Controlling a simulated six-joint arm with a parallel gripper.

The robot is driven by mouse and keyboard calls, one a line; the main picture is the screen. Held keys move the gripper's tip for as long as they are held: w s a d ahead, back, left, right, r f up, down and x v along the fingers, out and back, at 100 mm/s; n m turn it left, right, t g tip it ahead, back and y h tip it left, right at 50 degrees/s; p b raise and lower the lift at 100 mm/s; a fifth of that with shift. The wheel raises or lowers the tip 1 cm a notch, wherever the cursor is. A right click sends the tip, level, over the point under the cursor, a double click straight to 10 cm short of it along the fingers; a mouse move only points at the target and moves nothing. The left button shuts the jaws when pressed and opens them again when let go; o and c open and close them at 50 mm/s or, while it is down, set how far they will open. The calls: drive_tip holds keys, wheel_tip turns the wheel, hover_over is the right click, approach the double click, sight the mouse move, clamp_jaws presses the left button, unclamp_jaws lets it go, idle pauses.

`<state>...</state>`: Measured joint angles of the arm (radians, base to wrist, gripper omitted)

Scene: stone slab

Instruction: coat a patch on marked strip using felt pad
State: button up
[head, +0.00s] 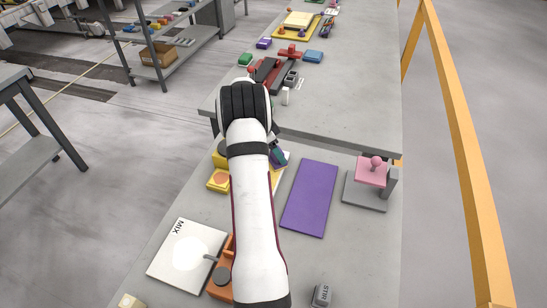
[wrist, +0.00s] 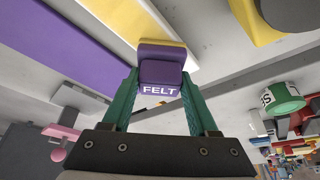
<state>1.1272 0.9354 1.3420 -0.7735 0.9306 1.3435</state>
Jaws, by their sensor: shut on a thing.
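My gripper (wrist: 159,82) is shut on the felt pad (wrist: 161,74), a purple block labelled FELT, with its green fingers on either side. In the head view my gripper (head: 278,156) is just past my arm, left of the purple mat's top. My arm hides most of the strip there.
The purple mat (head: 310,198) lies right of my arm. A pink-topped stand (head: 372,172) is further right. A white MIX board (head: 175,256), an orange block (head: 219,283) and yellow blocks (head: 218,180) are on the left. A grey STIR piece (head: 322,294) is at the front.

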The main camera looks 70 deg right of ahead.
drive_tip(key=shift+d, duration=1.25)
drive_tip(key=shift+s+d, duration=0.15)
drive_tip(key=shift+d, duration=0.05)
drive_tip(key=shift+a, duration=7.15)
drive_tip(key=shift+s+d, duration=0.1)
drive_tip(key=shift+d, duration=7.1)
wheel_tip(320, 180, up, 8)
drive_tip(key=shift+a, duration=0.15)
